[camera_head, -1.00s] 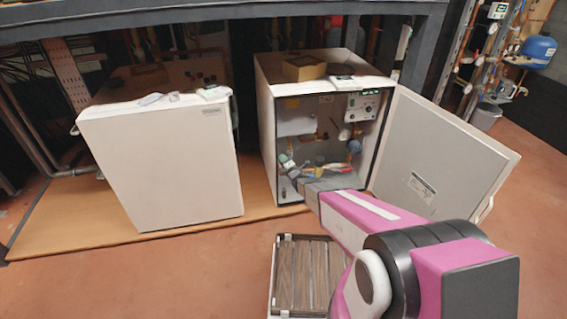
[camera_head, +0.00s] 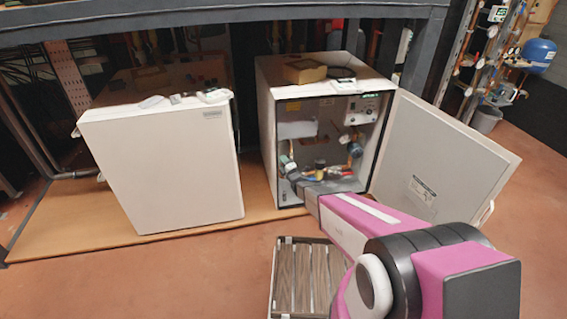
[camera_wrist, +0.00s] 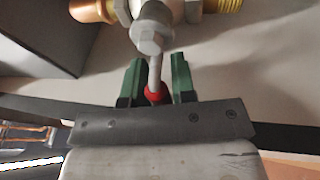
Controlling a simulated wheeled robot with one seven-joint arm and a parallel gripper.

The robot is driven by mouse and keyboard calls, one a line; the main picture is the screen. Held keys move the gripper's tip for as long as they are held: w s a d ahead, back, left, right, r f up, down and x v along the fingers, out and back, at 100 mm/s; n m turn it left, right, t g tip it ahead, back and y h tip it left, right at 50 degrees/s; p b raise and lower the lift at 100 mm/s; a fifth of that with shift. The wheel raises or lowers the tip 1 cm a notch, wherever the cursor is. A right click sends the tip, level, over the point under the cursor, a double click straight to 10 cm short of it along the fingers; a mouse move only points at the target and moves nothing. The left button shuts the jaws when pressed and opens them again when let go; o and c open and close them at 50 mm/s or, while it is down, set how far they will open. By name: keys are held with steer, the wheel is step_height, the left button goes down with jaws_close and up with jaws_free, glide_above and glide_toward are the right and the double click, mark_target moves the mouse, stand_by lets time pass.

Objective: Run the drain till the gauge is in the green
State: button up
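In the wrist view a grey lever with a red tip (camera_wrist: 154,92) hangs from a metal valve (camera_wrist: 151,30) on a copper and brass pipe. My gripper (camera_wrist: 158,66) has its two green fingers on either side of this lever, with a small gap on each side. The fingers look open and not clamped. In the head view my gripper reaches into the open right heat pump cabinet (camera_head: 262,125), low down; its fingertips and the lever are hard to make out there. A round gauge (camera_head: 355,149) sits inside at the right. Its needle and green zone are too small to read.
The cabinet's door (camera_head: 445,160) stands swung open to the right. A closed white unit (camera_head: 165,170) stands to the left on a wooden base (camera_head: 80,225). A slatted crate (camera_head: 275,290) is on the floor below my arm. A blue tank (camera_head: 540,54) is far right.

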steer(key=shift+o, duration=1.1)
steer(key=shift+s, duration=0.1)
steer(key=v, duration=1)
steer(key=shift+s+d+f, duration=0.15)
steer(key=shift+s+d, duration=0.05)
steer(key=shift+s, duration=0.05)
stand_by(0.5)
steer(key=s+d+r+m+g+h, duration=0.4)
steer(key=d+r+m+g+h, duration=0.4)
steer(key=d+m, duration=0.6)
steer(key=s+d+r+m+g, duration=0.1)
steer(key=s+r+m+g, duration=0.2)
steer(key=s, duration=0.4)
steer(key=s+d+r+m+g+h, duration=0.1)
steer(key=s+d+r+m+g, duration=0.1)
steer(key=s, duration=0.5)
steer(key=s+d+r+m+g+h, duration=0.1)
steer(key=s+d+r+m+g, duration=0.1)
steer(key=s+r+m+g, duration=0.2)
steer(key=s+r+m, duration=0.1)
steer(key=s+r, duration=0.1)
steer(key=s, duration=0.1)
steer(key=shift+s+d+r, duration=0.2)
steer(key=shift+s, duration=0.1)
